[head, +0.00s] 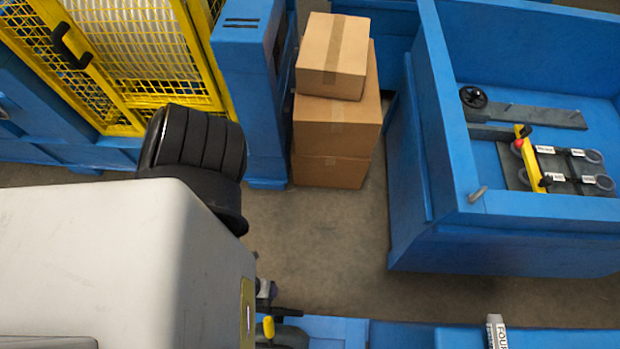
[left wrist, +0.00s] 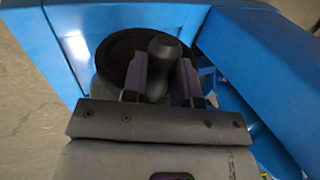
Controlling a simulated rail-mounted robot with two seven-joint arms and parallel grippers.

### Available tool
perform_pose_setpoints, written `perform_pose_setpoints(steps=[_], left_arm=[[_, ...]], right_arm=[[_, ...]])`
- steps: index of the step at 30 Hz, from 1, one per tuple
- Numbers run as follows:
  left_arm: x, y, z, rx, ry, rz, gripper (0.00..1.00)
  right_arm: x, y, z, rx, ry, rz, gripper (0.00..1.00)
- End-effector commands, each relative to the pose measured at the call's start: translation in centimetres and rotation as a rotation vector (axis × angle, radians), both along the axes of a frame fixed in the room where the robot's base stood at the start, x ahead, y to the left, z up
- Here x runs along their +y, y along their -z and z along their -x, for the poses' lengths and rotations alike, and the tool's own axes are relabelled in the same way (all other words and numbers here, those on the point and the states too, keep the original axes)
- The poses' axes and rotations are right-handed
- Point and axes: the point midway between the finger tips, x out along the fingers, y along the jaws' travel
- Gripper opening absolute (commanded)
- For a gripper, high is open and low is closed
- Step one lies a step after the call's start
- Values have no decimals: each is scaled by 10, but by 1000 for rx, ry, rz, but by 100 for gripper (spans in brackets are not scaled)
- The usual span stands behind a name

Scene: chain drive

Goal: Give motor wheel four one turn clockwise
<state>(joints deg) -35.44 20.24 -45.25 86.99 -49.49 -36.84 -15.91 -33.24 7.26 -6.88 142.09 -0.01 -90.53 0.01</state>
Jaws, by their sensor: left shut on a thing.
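In the left wrist view, a dark round wheel (left wrist: 116,52) sits in a blue frame. A dark, round-topped handle (left wrist: 162,50) stands up from it. My left gripper (left wrist: 162,76) has its two purple-grey fingers on either side of this handle and is shut on it. The gripper hides the near part of the wheel. In the head view, my left arm covers most of the wheel area. A white label starting with "FOU" (head: 497,332) shows at the bottom edge, partly cut off. My right gripper is in neither view.
Blue framework (left wrist: 260,60) stands close to the right of my left gripper. Stacked cardboard boxes (head: 335,120), a yellow mesh guard (head: 150,55) and a blue bin (head: 500,240) with a labelled panel stand farther off. Bare floor (head: 330,240) lies between.

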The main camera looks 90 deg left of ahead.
Motion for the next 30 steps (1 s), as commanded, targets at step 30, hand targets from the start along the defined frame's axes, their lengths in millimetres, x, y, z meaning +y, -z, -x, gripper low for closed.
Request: perform_pose_setpoints(steps=[30], left_arm=[[5, 14, 23, 9, -1, -6, 0]], right_arm=[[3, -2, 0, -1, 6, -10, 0]])
